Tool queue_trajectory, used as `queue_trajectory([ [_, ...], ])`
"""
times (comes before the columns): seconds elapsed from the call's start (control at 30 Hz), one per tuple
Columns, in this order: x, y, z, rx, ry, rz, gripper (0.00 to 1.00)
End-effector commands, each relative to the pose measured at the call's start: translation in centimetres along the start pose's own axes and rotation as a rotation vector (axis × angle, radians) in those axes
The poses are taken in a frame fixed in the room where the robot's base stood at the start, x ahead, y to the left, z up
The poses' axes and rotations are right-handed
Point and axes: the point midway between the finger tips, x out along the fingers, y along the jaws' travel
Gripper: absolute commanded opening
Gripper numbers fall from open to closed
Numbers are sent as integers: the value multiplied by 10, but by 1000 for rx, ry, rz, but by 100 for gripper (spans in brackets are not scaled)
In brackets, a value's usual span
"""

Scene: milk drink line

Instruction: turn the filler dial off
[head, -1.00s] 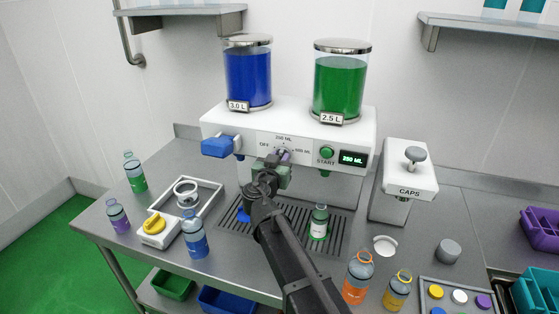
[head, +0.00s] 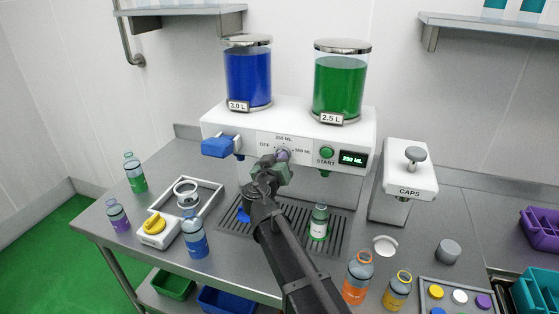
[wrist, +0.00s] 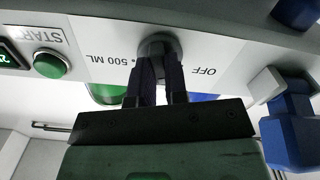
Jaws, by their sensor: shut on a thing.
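The filler dial (head: 283,155) is on the front of the white filler machine, amid the marks OFF, 250 ML and 500 ML. My gripper (wrist: 159,70) is shut on the dial, its two dark fingers reaching up to the knob in the wrist view. The knob (wrist: 158,44) shows there as a round grey shape, partly hidden by the fingers. The wrist view is upside down, with OFF to the right and 500 ML to the left. The dial's exact pointing direction is hard to tell. The display (head: 353,158) reads 250 ML.
A green START button (head: 327,153) is right of the dial and a blue lever (head: 220,146) is left. A bottle with green liquid (head: 319,223) stands on the drip grate below. The cap dispenser (head: 404,180) stands to the right.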

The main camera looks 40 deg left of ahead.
Motion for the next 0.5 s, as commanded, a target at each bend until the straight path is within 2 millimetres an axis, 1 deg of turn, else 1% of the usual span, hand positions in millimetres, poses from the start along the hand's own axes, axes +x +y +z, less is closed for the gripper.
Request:
queue_trajectory([
  [0.5,0,0,0,-470,-1,0,0],
])
